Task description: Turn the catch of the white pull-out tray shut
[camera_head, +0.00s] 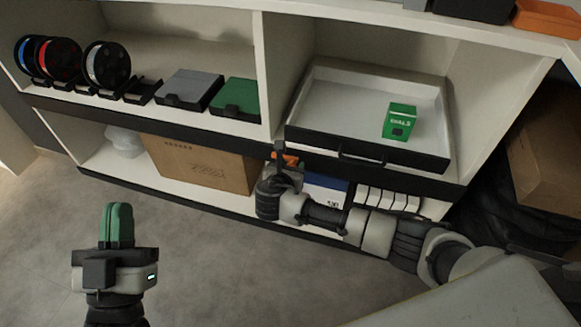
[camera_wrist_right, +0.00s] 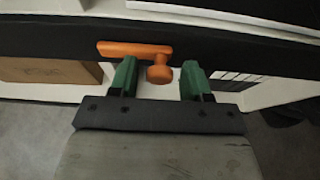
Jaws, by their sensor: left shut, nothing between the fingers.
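The white pull-out tray (camera_head: 340,90) sits in the upper right shelf bay, with a black front and a green box inside. The orange catch (camera_wrist_right: 128,49) is on the black shelf edge, left of and below the tray front. Its bar lies horizontal in the right wrist view, with a round knob (camera_wrist_right: 160,74) at its right end. My right gripper (camera_wrist_right: 158,78) is open, its green fingers on either side of the knob with gaps visible. In the head view its arm partly hides the catch (camera_head: 290,159). My left gripper (camera_head: 117,213) is shut and empty above the floor, lower left.
The green box (camera_head: 399,121) stands in the tray. Spools (camera_head: 106,64), a grey case (camera_head: 188,88) and a green case (camera_head: 236,97) fill the left bay. A cardboard carton (camera_head: 200,165) is below. Another carton (camera_head: 545,150) stands right. The floor at left is clear.

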